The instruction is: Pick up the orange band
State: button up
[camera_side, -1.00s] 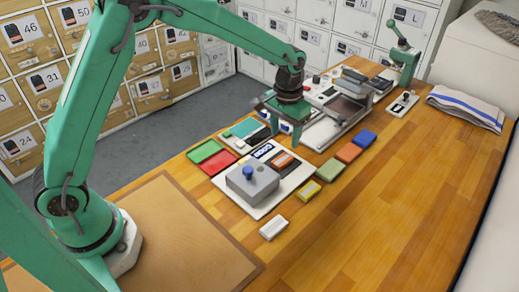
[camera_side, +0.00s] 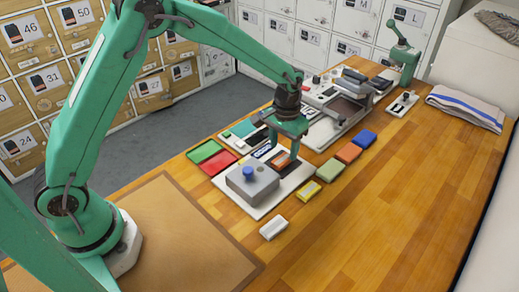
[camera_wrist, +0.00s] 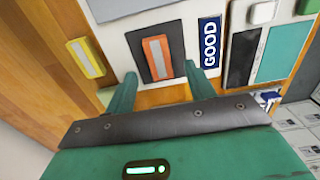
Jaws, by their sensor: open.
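The orange band (camera_side: 283,160) lies on a dark square pad on a white board. The wrist view shows it as orange with a grey stripe (camera_wrist: 157,58), flat on the dark pad. My gripper (camera_side: 285,151) is open above the band, and its fingers partly hide the band and pad in the side view. In the wrist view the two fingertips of my gripper (camera_wrist: 159,75) point towards the near end of the band, one to each side. Nothing is between the fingers, and I cannot tell the exact height gap.
A grey box with a blue knob (camera_side: 250,182) stands on the same board. A yellow block (camera_side: 310,191), green block (camera_side: 331,170), orange block (camera_side: 348,152) and blue block (camera_side: 364,137) line the board's right side. A blue GOOD label (camera_wrist: 210,42) is beside the pad.

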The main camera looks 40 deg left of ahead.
aim_at(282, 159)
jog(key=shift+s+f, duration=0.1)
jog(key=shift+f, duration=1.6)
jog(key=c, duration=1)
jog(key=shift+c, duration=0.2)
jog(key=shift+r, duration=0.75)
jog(key=r, duration=0.3)
jog(key=shift+s+d+r, duration=0.1)
jog(key=shift+s+d, duration=0.2)
jog(key=shift+d, duration=0.1)
jog(key=s+d+r, duration=0.6)
jog(key=s+d, duration=0.1)
jog(key=shift+s+d+r, duration=0.15)
jog(key=shift+s+d, duration=0.05)
jog(key=shift+d, duration=0.15)
jog(key=shift+a, duration=0.1)
